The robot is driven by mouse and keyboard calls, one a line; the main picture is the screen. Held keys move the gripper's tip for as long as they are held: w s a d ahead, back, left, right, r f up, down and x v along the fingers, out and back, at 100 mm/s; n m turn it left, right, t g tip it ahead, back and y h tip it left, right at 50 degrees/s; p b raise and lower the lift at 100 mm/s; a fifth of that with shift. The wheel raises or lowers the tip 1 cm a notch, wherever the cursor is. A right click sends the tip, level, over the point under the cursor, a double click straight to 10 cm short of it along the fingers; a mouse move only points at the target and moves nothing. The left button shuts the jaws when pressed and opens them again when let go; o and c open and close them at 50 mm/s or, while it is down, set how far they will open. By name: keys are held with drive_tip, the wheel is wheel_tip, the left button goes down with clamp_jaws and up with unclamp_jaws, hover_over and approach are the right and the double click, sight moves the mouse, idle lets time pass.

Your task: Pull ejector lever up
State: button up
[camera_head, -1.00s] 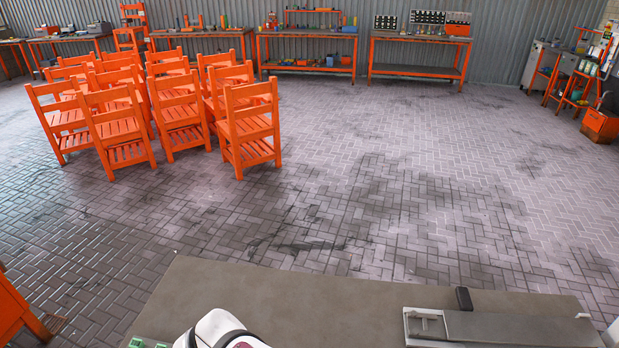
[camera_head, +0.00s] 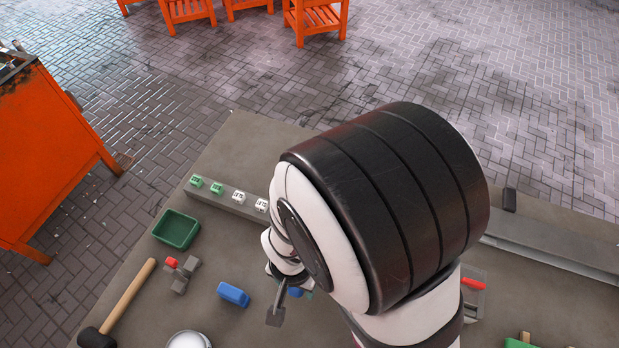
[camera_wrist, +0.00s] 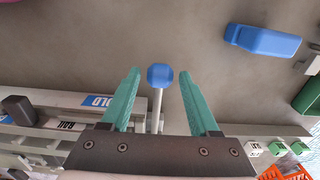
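A lever with a faceted blue knob (camera_wrist: 160,75) on a pale rod stands between my gripper's fingers in the wrist view. I cannot read a name on this lever. My gripper (camera_wrist: 160,72) has two teal fingers spread apart, one on each side of the knob, with visible gaps on both sides. In the head view my white and black arm covers most of the gripper and machine. Only a small blue bit (camera_head: 295,292) shows beside the wrist there.
A machine rail with blue labels (camera_wrist: 98,101) runs beside the lever. On the bench are a blue block (camera_head: 233,294), a green bin (camera_head: 176,229), a mallet (camera_head: 128,299), a red-and-grey knob part (camera_head: 180,274), a white round container (camera_head: 188,340) and a strip with green and white blocks (camera_head: 228,205).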

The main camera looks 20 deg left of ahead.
clamp_jaws()
idle(1.2)
